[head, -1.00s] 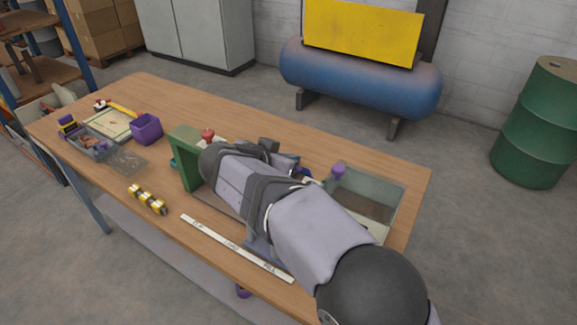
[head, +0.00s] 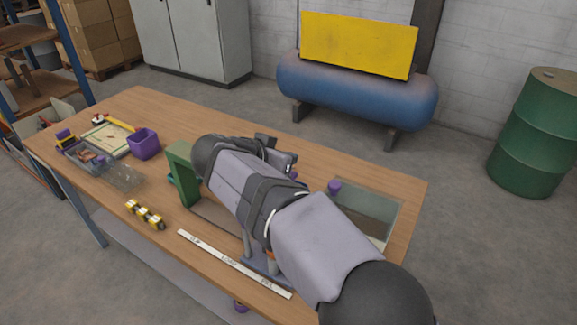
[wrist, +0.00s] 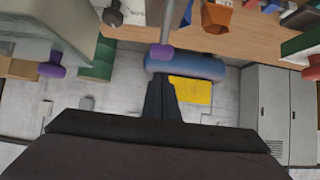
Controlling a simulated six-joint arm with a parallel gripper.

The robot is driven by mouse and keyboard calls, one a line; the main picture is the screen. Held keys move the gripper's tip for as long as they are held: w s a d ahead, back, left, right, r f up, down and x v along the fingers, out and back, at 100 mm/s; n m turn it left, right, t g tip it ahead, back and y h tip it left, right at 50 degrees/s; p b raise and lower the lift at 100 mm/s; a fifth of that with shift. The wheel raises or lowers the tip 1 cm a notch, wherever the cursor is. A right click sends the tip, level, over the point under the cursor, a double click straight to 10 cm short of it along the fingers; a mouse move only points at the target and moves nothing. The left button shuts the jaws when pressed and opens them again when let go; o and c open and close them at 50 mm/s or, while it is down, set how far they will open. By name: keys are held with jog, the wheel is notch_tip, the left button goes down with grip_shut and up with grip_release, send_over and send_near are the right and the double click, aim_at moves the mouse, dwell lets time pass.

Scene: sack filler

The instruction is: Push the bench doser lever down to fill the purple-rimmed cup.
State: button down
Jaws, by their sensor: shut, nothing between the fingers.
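In the wrist view, my gripper (wrist: 160,84) is shut and empty, its dark fingers together. A purple knob (wrist: 161,51) on a grey rod (wrist: 168,20) is just beyond the fingertips; I cannot tell whether they touch. Another purple knob (wrist: 52,68) is at the left, beside a pale housing. In the head view, a purple knob (head: 334,187) stands by a glass-sided box. My arm covers the middle of the bench and most of the gripper there. I cannot make out the purple-rimmed cup for certain.
A green frame (head: 181,176) stands left of my arm. A purple bin (head: 144,144), a clear tray (head: 122,177) and yellow-black pieces (head: 145,214) are at the left. A white labelled strip (head: 232,262) lies along the front. A red knob (wrist: 312,68) is right in the wrist view.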

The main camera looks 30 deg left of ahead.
jog(key=b+v, duration=0.2)
jog(key=v, duration=0.6)
jog(key=shift+r, duration=0.15)
dwell(1.4)
jog(key=w+d+r+n+h+p, duration=0.1)
jog(key=w+d+r+n+p, duration=0.1)
jog(key=w+d+n+p, duration=0.85)
jog(key=w+d+f+m+g+h+b, duration=0.1)
jog(key=d+f+b, duration=0.15)
jog(key=d, duration=0.45)
jog(key=w+d+f+m+g+b, duration=0.1)
jog(key=d+f, duration=0.2)
jog(key=d, duration=0.5)
jog(key=s+d+f+m+g+b, duration=0.2)
jog(key=s+d+f+g, duration=0.2)
jog(key=s+d+f, duration=0.45)
jog(key=s+d+f+m+g+b, duration=0.3)
jog(key=s+d+f, duration=0.3)
jog(key=d+f, duration=0.45)
jog(key=s+d+f+m+g+y+b, duration=0.1)
jog(key=s+d+f+m+g+y, duration=0.1)
jog(key=s+f, duration=0.4)
jog(key=s+m, duration=0.1)
jog(key=s, duration=0.2)
jog(key=shift+s+b, duration=0.3)
jog(key=shift+b, duration=0.05)
